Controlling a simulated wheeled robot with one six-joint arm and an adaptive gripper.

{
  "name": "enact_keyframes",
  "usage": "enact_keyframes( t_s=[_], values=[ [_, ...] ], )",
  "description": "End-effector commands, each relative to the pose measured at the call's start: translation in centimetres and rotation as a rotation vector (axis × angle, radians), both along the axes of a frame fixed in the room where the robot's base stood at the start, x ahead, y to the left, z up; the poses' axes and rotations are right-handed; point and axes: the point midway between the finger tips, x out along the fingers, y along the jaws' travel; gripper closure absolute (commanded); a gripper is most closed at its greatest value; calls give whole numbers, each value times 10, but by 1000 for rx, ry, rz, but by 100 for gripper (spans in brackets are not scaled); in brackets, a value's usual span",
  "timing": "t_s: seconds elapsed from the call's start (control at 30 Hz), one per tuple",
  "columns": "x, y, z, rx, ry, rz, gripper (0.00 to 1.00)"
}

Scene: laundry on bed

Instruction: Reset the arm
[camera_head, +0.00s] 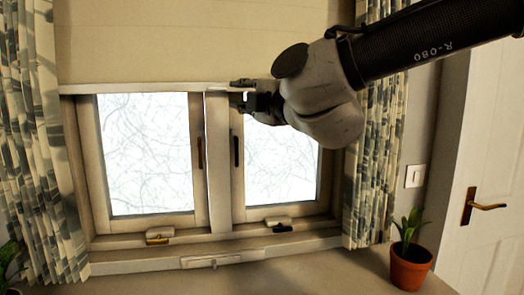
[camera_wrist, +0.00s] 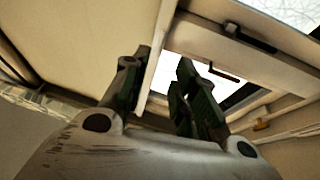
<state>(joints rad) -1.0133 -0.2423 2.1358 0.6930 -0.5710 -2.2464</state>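My gripper (camera_head: 238,91) is in front of the window at the bottom bar of a cream blind (camera_head: 150,88), near the middle post. One finger shows at about the bar's height and the other just below it. In the wrist view my gripper (camera_wrist: 162,80) has its two dark fingers apart, with the pale bar edge (camera_wrist: 158,50) passing between them. The left finger appears close to the bar; I cannot tell whether it touches. My arm reaches in from the upper right.
The window has two panes with dark handles (camera_head: 236,150). Patterned curtains (camera_head: 375,150) hang at both sides. A potted plant (camera_head: 410,268) stands on the surface at lower right, near a white door (camera_head: 490,160). A light switch (camera_head: 415,176) is on the wall. The space before the lower panes is clear.

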Motion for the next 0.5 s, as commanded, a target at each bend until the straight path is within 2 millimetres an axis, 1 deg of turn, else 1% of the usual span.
enact_keyframes(
  t_s=[0.07, 0.13, 0.17, 0.23, 0.27, 0.3, 0.33, 0.37, 0.4, 0.47, 0.5],
  values=[
    [-2, 3, -5, 55, 67, 23, 72],
    [-7, 12, -17, 125, 196, 78, 72],
    [-11, 17, -26, 154, 273, 109, 72],
    [-26, 27, -60, 198, 493, 175, 72],
    [-34, 30, -77, 212, 602, 193, 72],
    [-46, 29, -99, 227, 748, 207, 72],
    [-53, 23, -115, 237, 857, 201, 72],
    [-59, 14, -131, 247, 961, 179, 72],
    [-65, -5, -151, 264, 1099, 125, 72],
    [-76, -42, -179, 299, 1294, -4, 72],
    [-82, -72, -195, 331, 1407, -114, 72]
  ],
)
